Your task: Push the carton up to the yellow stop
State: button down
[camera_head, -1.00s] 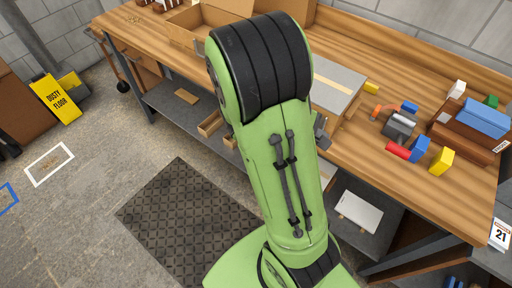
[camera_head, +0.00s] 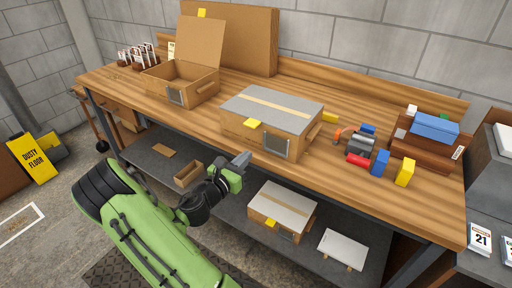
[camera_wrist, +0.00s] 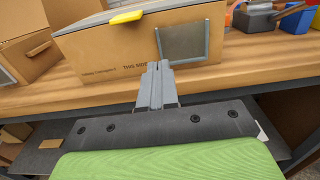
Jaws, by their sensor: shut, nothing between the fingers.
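The closed carton (camera_head: 262,119) stands on the wooden workbench, with a grey top, a tan tape strip and a yellow tab on its front. In the wrist view its front face (camera_wrist: 110,55) fills the upper middle. The yellow stop (camera_head: 330,117) is a small yellow block on the bench just beyond the carton's right end; I cannot tell if they touch. My gripper (camera_head: 243,158) is shut and empty, in front of the carton at the bench's front edge. In the wrist view my gripper's fingertips (camera_wrist: 158,66) point at the carton's front, and contact cannot be told.
An open carton (camera_head: 182,84) stands to the left on the bench. To the right are a red cylinder (camera_head: 358,160), a blue block (camera_head: 380,162), a yellow block (camera_head: 405,172) and a brown case (camera_head: 425,150). The lower shelf holds another carton (camera_head: 282,208).

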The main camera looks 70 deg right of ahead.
aim_at(264, 139)
jog(key=d, duration=0.2)
jog(key=s+d, duration=0.1)
jog(key=d, duration=0.5)
jog(key=shift+s+b, duration=0.2)
jog(key=shift+b, duration=0.15)
jog(key=shift+d, duration=0.1)
